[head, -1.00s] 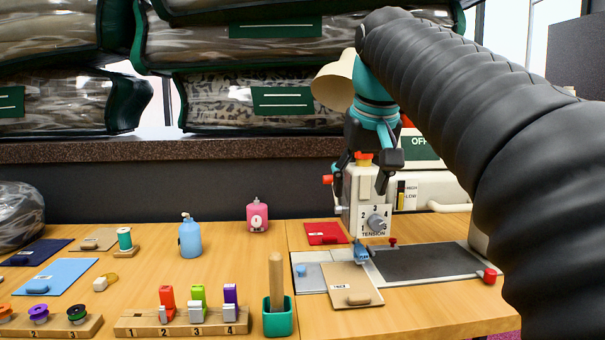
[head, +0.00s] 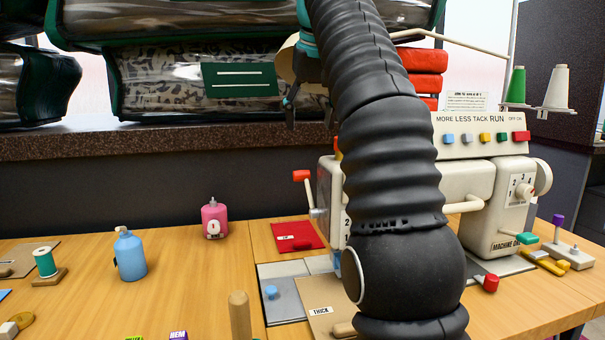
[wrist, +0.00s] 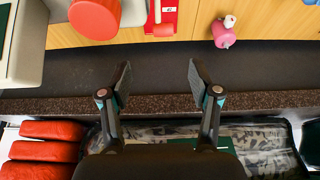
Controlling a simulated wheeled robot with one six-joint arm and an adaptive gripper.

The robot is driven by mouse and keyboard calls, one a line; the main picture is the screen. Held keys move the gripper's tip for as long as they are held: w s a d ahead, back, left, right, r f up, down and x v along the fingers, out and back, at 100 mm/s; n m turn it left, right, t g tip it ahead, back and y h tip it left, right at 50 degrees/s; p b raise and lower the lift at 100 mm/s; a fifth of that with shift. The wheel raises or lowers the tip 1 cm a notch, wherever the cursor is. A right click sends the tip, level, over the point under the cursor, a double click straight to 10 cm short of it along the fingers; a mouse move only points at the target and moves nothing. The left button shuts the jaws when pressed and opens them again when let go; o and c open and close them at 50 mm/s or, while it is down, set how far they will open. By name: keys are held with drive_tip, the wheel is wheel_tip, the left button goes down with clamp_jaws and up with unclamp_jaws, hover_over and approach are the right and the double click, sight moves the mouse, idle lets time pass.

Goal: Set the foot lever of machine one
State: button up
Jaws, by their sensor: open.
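Machine one (head: 480,205) is a cream sewing machine on the table, named by a label at its base. A lever with a red tip (head: 302,176) stands out at the left side of its head; its red end also shows at the top of the wrist view (wrist: 163,30). My gripper (head: 308,112) is up and behind the lever, near the stacked bags, partly hidden by my arm. In the wrist view its two fingers (wrist: 160,73) are apart with nothing between them. My arm hides much of the machine's head and needle area.
Bagged comforters (head: 215,80) lie stacked on the ledge (head: 150,146) behind the table. Thread cones (head: 556,88) are at the right. The left tabletop has free room.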

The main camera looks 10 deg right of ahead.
sight(302, 171)
drive_tip(key=x, duration=1.3)
drive_tip(key=shift+a+f, duration=0.15)
drive_tip(key=shift+a, duration=0.15)
drive_tip(key=shift+s, duration=0.1)
clamp_jaws()
